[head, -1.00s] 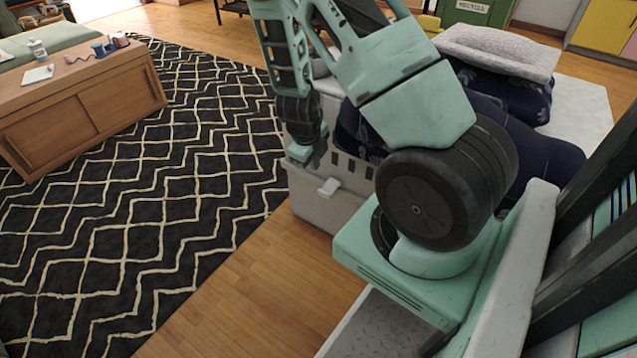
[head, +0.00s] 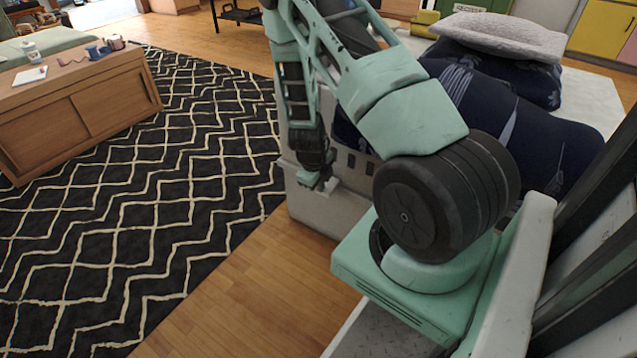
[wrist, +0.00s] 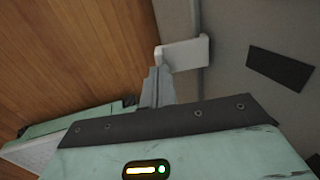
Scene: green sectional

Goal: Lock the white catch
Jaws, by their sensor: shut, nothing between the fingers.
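The white catch (wrist: 183,53) sticks out from the side of a light grey box (wrist: 232,40) in the wrist view. My gripper (wrist: 157,82) is shut and empty. Its fingertips are right beside the catch's outer end; I cannot tell whether they touch it. In the head view my gripper (head: 319,183) is low against the front of the box (head: 322,210), at the catch's height. The catch is mostly hidden there behind the gripper.
Dark slots (wrist: 280,68) mark the box wall. Navy bedding (head: 520,120) with a grey pillow (head: 500,35) lies behind my arm. Wooden floor (head: 245,285) and a black patterned rug (head: 140,220) are clear to the left. A wooden cabinet (head: 80,110) stands at far left.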

